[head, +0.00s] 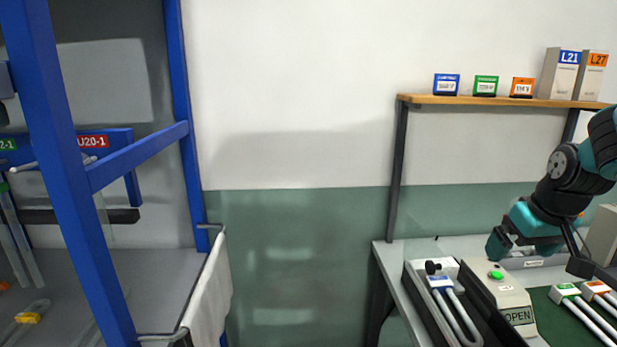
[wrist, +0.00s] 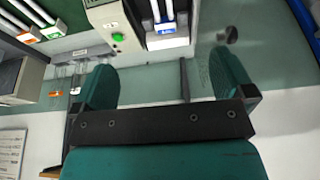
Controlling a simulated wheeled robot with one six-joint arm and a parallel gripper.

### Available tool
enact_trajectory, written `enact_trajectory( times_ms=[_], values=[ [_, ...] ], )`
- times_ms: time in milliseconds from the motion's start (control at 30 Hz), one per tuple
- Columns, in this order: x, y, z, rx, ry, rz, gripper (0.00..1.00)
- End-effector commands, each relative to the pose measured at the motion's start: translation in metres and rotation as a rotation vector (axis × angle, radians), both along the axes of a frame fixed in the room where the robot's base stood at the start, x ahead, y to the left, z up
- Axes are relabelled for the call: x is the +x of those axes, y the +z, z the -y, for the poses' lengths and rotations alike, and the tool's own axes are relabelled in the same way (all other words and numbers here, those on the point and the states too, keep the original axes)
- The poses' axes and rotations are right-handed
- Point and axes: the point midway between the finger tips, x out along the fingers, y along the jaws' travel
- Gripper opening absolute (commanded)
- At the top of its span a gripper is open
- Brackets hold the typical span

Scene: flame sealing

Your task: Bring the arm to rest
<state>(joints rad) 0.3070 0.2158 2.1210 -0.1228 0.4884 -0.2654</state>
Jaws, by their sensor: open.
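My gripper (head: 537,252) is open and empty, held above the bench at the right of the head view. In the wrist view its two teal fingers (wrist: 165,85) are spread wide with nothing between them. White U-shaped tubes (head: 460,315) with a blue-labelled cap (head: 439,281) lie in a dark tray left of the device.
Tubes with green (head: 565,291) and orange (head: 597,287) caps lie on a green mat at right. A wooden shelf (head: 420,98) above holds small label blocks and boxes. A blue frame (head: 60,170) stands at left, with a white cloth (head: 208,295) beside it.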

Motion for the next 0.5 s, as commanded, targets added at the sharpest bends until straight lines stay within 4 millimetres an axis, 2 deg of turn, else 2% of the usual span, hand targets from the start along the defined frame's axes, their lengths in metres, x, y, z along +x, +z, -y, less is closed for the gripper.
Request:
enact_trajectory(
  times_ms=[33, 300, 500],
  values=[
    [0.000, 0.000, -0.001, 0.001, 0.001, 0.000, 1.00],
    [-0.015, -0.005, -0.048, 0.041, 0.083, -0.011, 1.00],
    [-0.039, -0.012, -0.093, 0.084, 0.168, -0.030, 1.00]
  ],
)
